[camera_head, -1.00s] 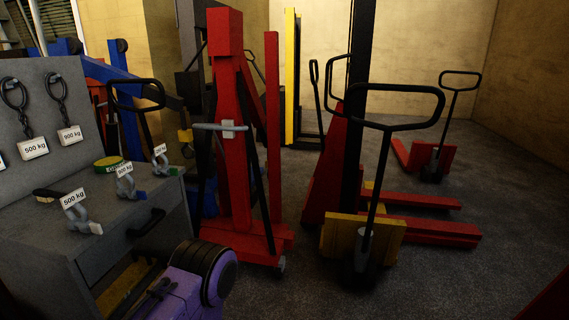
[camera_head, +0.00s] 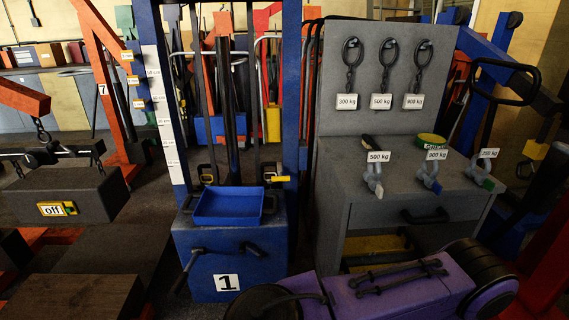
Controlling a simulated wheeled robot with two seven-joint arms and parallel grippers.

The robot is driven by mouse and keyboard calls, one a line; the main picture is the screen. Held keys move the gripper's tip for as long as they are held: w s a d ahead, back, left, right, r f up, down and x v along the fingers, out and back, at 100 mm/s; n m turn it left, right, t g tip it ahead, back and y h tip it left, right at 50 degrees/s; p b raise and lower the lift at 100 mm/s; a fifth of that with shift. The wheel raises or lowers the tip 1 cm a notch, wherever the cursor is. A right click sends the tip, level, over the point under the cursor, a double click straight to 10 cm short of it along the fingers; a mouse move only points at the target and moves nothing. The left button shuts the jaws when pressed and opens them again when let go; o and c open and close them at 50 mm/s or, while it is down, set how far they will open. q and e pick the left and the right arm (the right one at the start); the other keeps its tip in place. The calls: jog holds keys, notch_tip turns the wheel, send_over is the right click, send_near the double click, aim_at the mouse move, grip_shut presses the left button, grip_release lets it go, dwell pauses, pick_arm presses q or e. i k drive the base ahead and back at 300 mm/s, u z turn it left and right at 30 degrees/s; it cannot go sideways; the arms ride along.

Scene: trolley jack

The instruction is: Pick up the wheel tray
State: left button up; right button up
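A shallow blue tray (camera_head: 228,206) sits on top of a blue block with a "1" label (camera_head: 245,262), between the two uprights of a blue frame (camera_head: 290,100). It is level and looks empty. I cannot tell for certain that this is the wheel tray; no other tray shows. Neither of my grippers is in view, and nothing is seen touching the tray.
A purple machine with black wheels (camera_head: 395,292) lies low in front. A grey workbench (camera_head: 350,185) with hooks and shackles stands right of the blue frame. A dark block marked "off" (camera_head: 95,190) hangs at left.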

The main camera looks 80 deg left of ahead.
aim_at(240, 206)
jog(key=u, duration=2.5)
